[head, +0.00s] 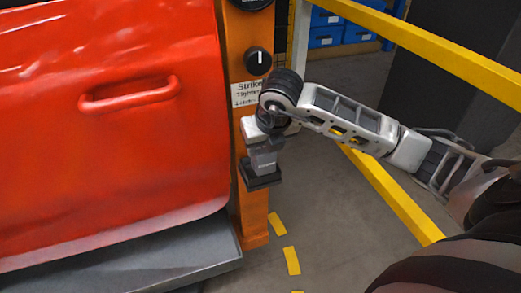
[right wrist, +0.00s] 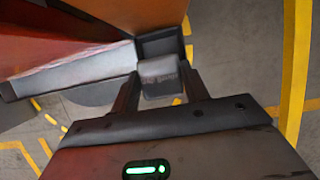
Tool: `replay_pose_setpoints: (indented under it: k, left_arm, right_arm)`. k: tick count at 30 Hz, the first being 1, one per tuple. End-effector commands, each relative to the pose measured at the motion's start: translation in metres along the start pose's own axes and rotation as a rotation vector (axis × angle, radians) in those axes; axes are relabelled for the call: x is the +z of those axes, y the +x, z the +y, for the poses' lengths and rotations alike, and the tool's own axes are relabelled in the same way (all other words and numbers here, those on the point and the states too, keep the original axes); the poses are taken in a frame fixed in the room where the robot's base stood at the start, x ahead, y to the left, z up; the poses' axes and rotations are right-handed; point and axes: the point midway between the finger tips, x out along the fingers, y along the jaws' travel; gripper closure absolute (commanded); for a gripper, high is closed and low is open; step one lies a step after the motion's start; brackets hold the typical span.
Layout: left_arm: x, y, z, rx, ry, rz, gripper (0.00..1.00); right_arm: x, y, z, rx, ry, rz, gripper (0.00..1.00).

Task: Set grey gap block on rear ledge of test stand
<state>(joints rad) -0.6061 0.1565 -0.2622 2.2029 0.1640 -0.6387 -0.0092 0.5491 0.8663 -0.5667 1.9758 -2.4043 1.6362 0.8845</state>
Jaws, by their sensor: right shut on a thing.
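The grey gap block (head: 263,163) is a small grey piece at the lower end of my right gripper (head: 262,150), beside the orange post of the test stand (head: 252,215). In the right wrist view, the block (right wrist: 158,77) sits between the two dark fingers of my right gripper (right wrist: 158,92), which is shut on it. A small dark ledge (head: 261,180) shows just below the block against the post. It also shows beyond the block in the right wrist view (right wrist: 160,44). I cannot tell whether the block touches it. My left gripper is out of view.
A red door panel (head: 130,140) with a handle fills the left, above a grey platform (head: 130,267). A black knob (head: 258,61) and a label (head: 245,95) are on the post. Yellow rails (head: 440,52) stand at the right. Floor right of the post is clear.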

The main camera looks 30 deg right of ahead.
Motion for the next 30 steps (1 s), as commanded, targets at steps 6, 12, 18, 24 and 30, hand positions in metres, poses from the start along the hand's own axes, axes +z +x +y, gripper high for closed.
replay_pose_setpoints:
  k: [6, 12, 18, 24, 30]
  left_arm:
    - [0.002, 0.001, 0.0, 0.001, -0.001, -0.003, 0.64]
    - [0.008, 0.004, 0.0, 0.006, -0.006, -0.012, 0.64]
    - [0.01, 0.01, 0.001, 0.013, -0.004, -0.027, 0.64]
    - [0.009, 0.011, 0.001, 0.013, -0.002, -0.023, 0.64]
    - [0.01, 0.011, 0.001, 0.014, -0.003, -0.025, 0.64]
  right_arm:
    - [0.022, 0.009, 0.0, 0.001, 0.0, -0.002, 0.83]
    - [0.013, 0.031, 0.0, 0.0, -0.001, 0.003, 0.83]
    - [0.009, 0.042, 0.0, 0.001, -0.002, -0.002, 0.83]
    - [0.009, 0.043, 0.0, 0.0, -0.001, -0.002, 0.83]
    - [0.008, 0.043, 0.0, 0.0, -0.001, 0.0, 0.33]
